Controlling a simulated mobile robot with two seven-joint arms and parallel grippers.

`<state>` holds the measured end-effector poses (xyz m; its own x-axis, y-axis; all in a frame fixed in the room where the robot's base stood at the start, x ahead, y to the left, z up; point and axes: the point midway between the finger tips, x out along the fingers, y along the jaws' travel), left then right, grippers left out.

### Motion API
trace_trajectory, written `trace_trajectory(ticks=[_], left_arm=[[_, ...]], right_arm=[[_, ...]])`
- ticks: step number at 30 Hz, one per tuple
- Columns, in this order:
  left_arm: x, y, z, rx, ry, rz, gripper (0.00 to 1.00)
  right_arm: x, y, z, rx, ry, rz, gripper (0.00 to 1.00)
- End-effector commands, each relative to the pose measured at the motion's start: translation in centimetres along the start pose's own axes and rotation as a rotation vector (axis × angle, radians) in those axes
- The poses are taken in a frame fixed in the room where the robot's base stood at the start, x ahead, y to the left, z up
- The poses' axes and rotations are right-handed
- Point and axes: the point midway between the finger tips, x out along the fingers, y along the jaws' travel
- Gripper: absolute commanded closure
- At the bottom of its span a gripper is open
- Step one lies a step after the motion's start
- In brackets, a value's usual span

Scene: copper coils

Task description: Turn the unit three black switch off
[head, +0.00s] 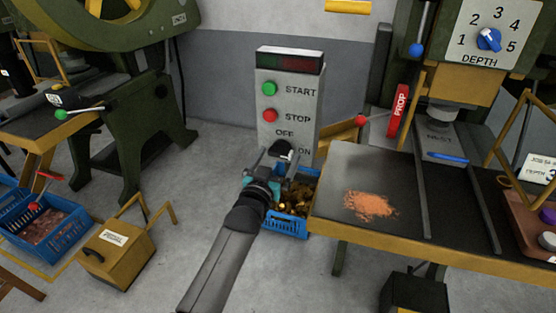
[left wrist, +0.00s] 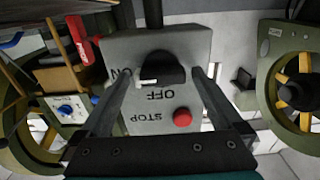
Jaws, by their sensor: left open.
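A grey control box (head: 287,100) stands at the centre of the head view, with a green START button, a red STOP button and OFF and ON labels. The black switch (head: 281,147) is low on its face; no unit number is readable. In the left wrist view, the panel appears upside down; the black switch (left wrist: 163,68) has a white mark pointing left, towards ON. My left gripper (head: 279,158) is open at the switch. Its fingers (left wrist: 160,74) stand on either side of the switch, apart from it as far as I can tell. My right gripper is not in view.
A blue crate of brass-coloured pieces (head: 291,228) sits below my left gripper. A press table (head: 345,170) with copper shavings stands close on the right. A depth dial (head: 489,39) and red PROP bar (head: 398,112) are further right.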

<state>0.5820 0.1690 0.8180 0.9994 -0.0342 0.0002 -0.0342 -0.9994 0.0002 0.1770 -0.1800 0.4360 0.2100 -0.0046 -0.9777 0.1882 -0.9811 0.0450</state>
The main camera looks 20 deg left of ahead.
Motion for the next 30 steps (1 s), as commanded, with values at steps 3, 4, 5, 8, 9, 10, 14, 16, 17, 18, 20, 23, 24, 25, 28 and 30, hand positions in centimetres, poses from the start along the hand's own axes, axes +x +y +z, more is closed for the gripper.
trace_trajectory(ticks=[3,4,5,8,9,10,14,16,17,18,20,23,24,25,28,30], left_arm=[[0.39,0.03,0.01,0.000,0.000,0.000,0.00],[0.43,0.03,0.01,0.000,0.000,0.000,0.00],[0.46,0.03,0.00,0.000,0.000,0.000,0.00],[0.49,0.02,-0.01,0.000,-0.001,0.000,0.00],[0.49,0.02,-0.02,0.000,-0.001,0.000,0.00],[0.48,0.02,-0.02,0.000,-0.001,0.000,0.00],[0.47,0.01,-0.02,0.000,0.000,0.000,0.05],[0.47,0.01,-0.02,0.000,0.000,0.000,0.12],[0.47,0.01,-0.02,0.000,0.000,0.000,0.16],[0.47,0.00,-0.02,0.000,0.000,0.000,0.20],[0.46,0.00,-0.02,0.000,0.000,0.000,0.27],[0.46,0.00,-0.02,0.000,0.000,0.000,0.38],[0.46,0.00,-0.01,0.000,0.000,0.000,0.43],[0.46,0.00,-0.01,0.000,0.000,0.000,0.46],[0.45,0.00,-0.01,0.000,0.000,0.000,0.57],[0.45,0.00,-0.01,0.000,0.000,0.000,0.65]], right_arm=[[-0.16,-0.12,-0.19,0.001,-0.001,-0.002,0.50],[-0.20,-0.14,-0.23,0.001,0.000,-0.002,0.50],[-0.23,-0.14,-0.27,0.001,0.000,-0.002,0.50],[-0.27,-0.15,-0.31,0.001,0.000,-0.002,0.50],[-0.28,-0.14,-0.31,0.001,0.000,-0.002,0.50],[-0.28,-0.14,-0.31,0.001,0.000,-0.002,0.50],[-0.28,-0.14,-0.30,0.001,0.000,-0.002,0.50],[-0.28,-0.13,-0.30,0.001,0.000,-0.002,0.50],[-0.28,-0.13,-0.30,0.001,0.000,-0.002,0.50],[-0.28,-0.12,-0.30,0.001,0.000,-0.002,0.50],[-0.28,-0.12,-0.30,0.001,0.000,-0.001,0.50],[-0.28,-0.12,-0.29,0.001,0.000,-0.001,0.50],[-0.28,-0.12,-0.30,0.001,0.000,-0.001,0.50],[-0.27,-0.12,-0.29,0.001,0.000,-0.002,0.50],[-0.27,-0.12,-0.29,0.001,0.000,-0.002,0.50],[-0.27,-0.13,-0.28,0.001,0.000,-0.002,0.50]])
